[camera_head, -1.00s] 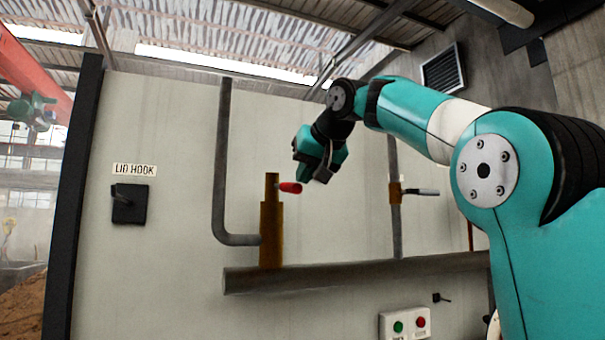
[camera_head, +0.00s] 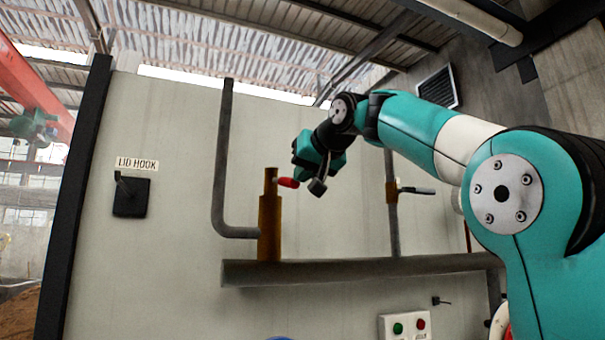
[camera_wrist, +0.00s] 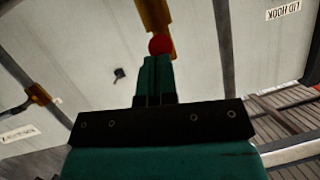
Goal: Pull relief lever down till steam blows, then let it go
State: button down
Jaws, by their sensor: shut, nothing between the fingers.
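The relief lever (camera_head: 288,183) is a short arm with a red grip, sticking out from the upper part of a brass valve body (camera_head: 269,225) on the horizontal pipe. Its grip points toward the right and looks roughly level. My gripper (camera_head: 299,160) is just above and to the right of the red grip in the head view. In the wrist view my gripper's teal fingers (camera_wrist: 156,62) are shut and empty. The red grip (camera_wrist: 160,45) shows end-on just past their tips; I cannot tell whether they touch. No steam shows.
A second brass valve (camera_head: 392,190) with a dark handle is to the right. A vertical pipe (camera_head: 223,150) rises left of the lever. Below are a button box (camera_head: 405,326) and the horizontal pipe (camera_head: 340,271). A lid hook plate (camera_head: 131,199) is far left.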

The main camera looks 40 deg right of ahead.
jog(key=shift+w+d+f+b, duration=0.1)
jog(key=shift+w+f+b, duration=0.05)
jog(key=shift+f+b, duration=0.65)
jog(key=w+f+t+b, duration=0.2)
jog(key=w+f+b, duration=0.1)
jog(key=f+b, duration=0.4)
jog(key=shift+d+t+b, duration=0.4)
jog(key=shift+b, duration=1.3)
jog(key=s+a+r, duration=0.1)
jog(key=s+r, duration=0.2)
jog(key=s, duration=1)
jog(key=shift+a, duration=0.25)
